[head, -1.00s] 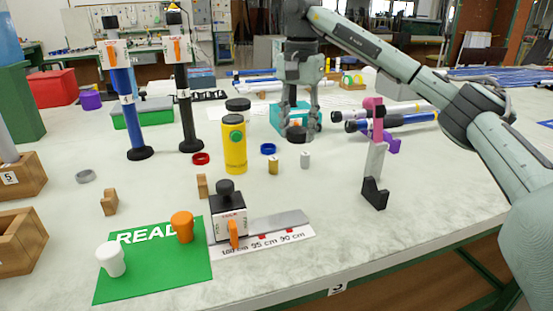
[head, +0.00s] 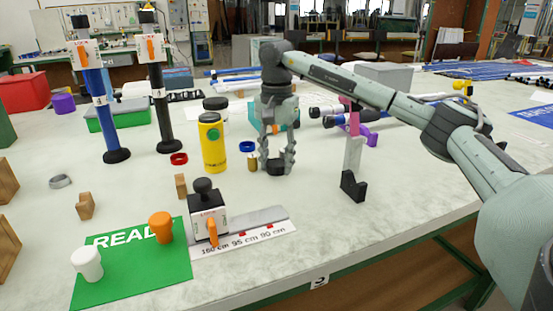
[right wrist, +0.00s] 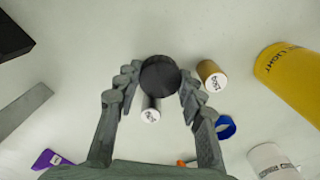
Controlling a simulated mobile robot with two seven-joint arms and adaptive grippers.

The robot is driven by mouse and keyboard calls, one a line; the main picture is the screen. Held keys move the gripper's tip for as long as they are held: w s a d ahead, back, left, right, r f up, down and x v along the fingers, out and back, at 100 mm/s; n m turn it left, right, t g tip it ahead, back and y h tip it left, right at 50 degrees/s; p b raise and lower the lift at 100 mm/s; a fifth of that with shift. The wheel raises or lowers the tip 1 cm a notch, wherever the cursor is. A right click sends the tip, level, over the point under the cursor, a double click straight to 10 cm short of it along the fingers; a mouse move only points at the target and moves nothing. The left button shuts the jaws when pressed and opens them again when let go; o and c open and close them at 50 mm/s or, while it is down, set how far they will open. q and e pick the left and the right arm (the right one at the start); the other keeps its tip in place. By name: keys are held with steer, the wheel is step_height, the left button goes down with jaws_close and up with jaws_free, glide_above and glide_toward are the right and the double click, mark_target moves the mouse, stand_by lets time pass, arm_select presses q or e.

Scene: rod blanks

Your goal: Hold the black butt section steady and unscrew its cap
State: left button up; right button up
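The black butt section (head: 160,100) stands upright in a round black foot at the back left. A white holder with an orange lever (head: 150,47) surrounds its upper part, and a dark piece (head: 147,18) is at its top. My right gripper (head: 276,160) points down in the middle of the table. Its fingers are closed on the sides of a round black cap-like piece (head: 277,169), which also shows between the fingertips in the right wrist view (right wrist: 160,76). I cannot tell whether this piece touches the table. My left gripper is not in view.
A blue section (head: 103,105) stands left of the black one. A yellow canister (head: 212,143), a brass cylinder (head: 252,163) and a blue ring (head: 247,146) are near my right gripper. A green mat (head: 130,265) lies front left. Table right of the grey-black stand (head: 353,180) is clear.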

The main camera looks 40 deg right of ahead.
mark_target(276, 162)
steer(key=shift+o, duration=0.9)
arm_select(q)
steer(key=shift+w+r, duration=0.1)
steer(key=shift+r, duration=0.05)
arm_select(e)
steer(key=shift+r, duration=0.15)
step_height(276, 162, up, 8)
steer(key=shift+f, duration=0.1)
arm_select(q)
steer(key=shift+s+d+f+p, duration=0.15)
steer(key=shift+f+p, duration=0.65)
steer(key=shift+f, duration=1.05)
arm_select(e)
steer(key=shift+r, duration=2.05)
